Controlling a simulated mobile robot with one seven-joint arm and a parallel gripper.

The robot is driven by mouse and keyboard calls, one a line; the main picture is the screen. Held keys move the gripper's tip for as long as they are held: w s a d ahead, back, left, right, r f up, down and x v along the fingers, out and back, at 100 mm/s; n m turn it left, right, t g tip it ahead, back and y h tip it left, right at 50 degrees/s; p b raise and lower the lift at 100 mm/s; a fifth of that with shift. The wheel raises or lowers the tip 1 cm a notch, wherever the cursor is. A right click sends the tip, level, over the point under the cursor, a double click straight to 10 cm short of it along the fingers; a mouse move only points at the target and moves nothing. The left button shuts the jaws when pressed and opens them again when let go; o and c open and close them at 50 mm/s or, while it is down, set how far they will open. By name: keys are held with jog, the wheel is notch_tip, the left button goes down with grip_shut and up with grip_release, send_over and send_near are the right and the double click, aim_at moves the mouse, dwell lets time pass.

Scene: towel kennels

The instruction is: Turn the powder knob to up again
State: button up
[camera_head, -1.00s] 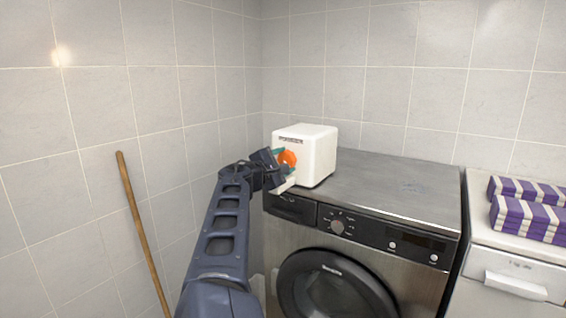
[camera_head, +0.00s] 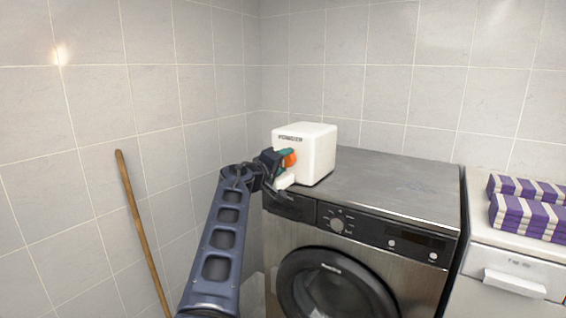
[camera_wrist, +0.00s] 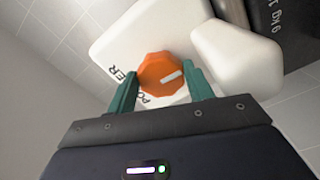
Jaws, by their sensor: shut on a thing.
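The orange powder knob (camera_wrist: 160,76) sits on the front of a white box (camera_head: 318,150) marked with dark lettering. The box stands on the left end of the washing machine top. My gripper (camera_wrist: 163,88) is shut on the knob, with one green finger on each side of it. In the wrist view a white pointer line on the knob points to the right and slightly up in the picture. In the head view my gripper (camera_head: 287,160) hides part of the knob, and the pointer line cannot be made out there.
A white spout-like block (camera_wrist: 238,55) juts from the box close beside the right finger. The dark washing machine (camera_head: 400,195) has its own grey dial (camera_head: 337,225). Folded purple-striped towels (camera_head: 528,215) lie at right. A wooden pole (camera_head: 141,230) leans on the left wall.

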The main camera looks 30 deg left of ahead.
jog(key=m, duration=0.4)
jog(key=shift+f+m, duration=0.1)
jog(key=shift+m, duration=0.2)
jog(key=m, duration=0.4)
jog(key=shift+a+f+m, duration=0.1)
jog(key=shift+a+m, duration=0.05)
jog(key=shift+m, duration=0.15)
jog(key=m, duration=0.4)
jog(key=shift+a+m, duration=0.1)
jog(key=shift+m, duration=0.2)
jog(key=m, duration=0.4)
jog(key=shift+a, duration=0.1)
jog(key=m, duration=0.5)
jog(key=shift+a, duration=0.1)
jog(key=m, duration=0.4)
jog(key=shift+m, duration=0.3)
jog(key=m, duration=0.4)
jog(key=shift+r, duration=0.25)
jog(key=shift+r+m, duration=0.1)
jog(key=shift+m, duration=1.9)
